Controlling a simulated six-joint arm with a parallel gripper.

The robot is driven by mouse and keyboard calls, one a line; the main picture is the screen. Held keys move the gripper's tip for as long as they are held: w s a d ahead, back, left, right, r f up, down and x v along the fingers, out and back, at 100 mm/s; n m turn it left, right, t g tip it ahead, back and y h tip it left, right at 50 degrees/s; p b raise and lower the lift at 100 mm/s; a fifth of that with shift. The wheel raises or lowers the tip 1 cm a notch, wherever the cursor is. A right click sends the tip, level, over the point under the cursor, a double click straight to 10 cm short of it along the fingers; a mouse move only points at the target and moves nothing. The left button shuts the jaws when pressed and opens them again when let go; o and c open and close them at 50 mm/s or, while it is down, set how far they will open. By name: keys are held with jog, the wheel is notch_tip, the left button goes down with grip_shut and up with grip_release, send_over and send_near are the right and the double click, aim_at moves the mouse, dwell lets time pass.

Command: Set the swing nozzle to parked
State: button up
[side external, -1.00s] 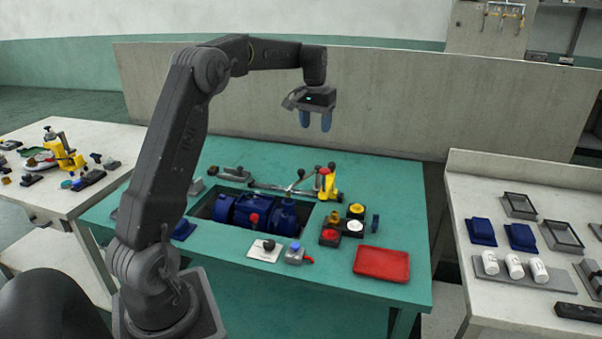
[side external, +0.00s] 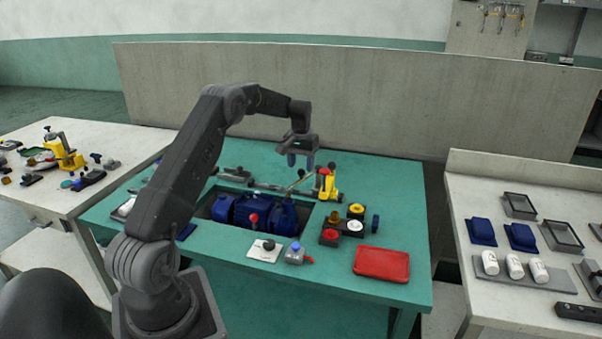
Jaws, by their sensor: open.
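My gripper (side external: 300,161) is open and empty, fingers pointing down, above the back part of the green bench. Below it lies a grey pipe-like assembly (side external: 265,185) with a thin slanted arm (side external: 299,183), which looks like the swing nozzle. The arm slants up to the right toward a yellow stand with a red part (side external: 327,186). The gripper appears apart from the arm and overlaps its upper end in this view, so its exact setting cannot be told.
A blue pump (side external: 250,212) sits in the bench opening in front. A block with coloured knobs (side external: 330,238) and a red tray (side external: 381,264) stand to the right. A white plate with a black knob (side external: 265,250) lies in front. Side tables hold other parts.

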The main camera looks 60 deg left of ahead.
aim_at(301, 169)
jog(key=shift+f, duration=1.8)
jog(key=shift+c, duration=0.4)
grip_shut()
